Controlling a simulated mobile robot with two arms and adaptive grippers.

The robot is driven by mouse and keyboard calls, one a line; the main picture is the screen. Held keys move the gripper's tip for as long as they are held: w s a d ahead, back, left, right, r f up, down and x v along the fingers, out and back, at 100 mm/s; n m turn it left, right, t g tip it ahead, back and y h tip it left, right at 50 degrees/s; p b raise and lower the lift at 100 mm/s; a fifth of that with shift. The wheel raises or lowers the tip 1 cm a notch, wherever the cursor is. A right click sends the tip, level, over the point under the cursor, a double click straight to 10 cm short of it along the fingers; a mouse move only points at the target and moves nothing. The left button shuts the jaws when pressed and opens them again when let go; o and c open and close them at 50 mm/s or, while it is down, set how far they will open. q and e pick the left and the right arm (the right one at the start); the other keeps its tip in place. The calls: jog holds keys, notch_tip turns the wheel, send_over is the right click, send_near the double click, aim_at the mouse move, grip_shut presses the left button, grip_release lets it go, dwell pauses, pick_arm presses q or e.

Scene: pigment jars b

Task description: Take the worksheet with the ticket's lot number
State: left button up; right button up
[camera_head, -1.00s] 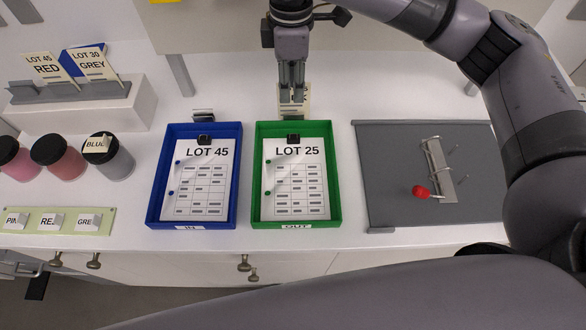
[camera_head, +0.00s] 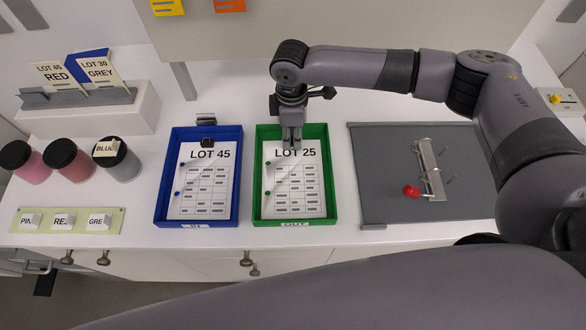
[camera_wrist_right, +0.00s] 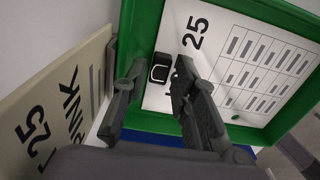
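The LOT 25 worksheet (camera_head: 292,190) lies in the green tray (camera_head: 331,175); it also shows in the wrist view (camera_wrist_right: 245,62). A dark clip (camera_wrist_right: 158,73) sits at its top edge. The LOT 45 worksheet (camera_head: 205,190) lies in the blue tray (camera_head: 158,190). A ticket (camera_wrist_right: 50,110) with "25" and partly hidden letters ending "INK" stands behind the green tray; my gripper hides it in the head view. My right gripper (camera_head: 292,143) is over the green tray's far end, its fingers apart around the clip area (camera_wrist_right: 160,88); contact is unclear. My left gripper is out of view.
A ticket stand (camera_head: 75,97) holds LOT 45 RED and LOT 30 GREY tickets. Several jars with dark lids (camera_head: 68,160) stand at the left, behind a pale green label strip (camera_head: 75,228). A grey mat (camera_head: 385,190) with a metal fixture (camera_head: 430,170) and red knob (camera_head: 411,191) lies right.

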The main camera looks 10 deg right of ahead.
jog(key=shift+f, duration=0.6)
jog(key=shift+c, duration=0.6)
grip_shut()
jog(key=shift+r, duration=0.1)
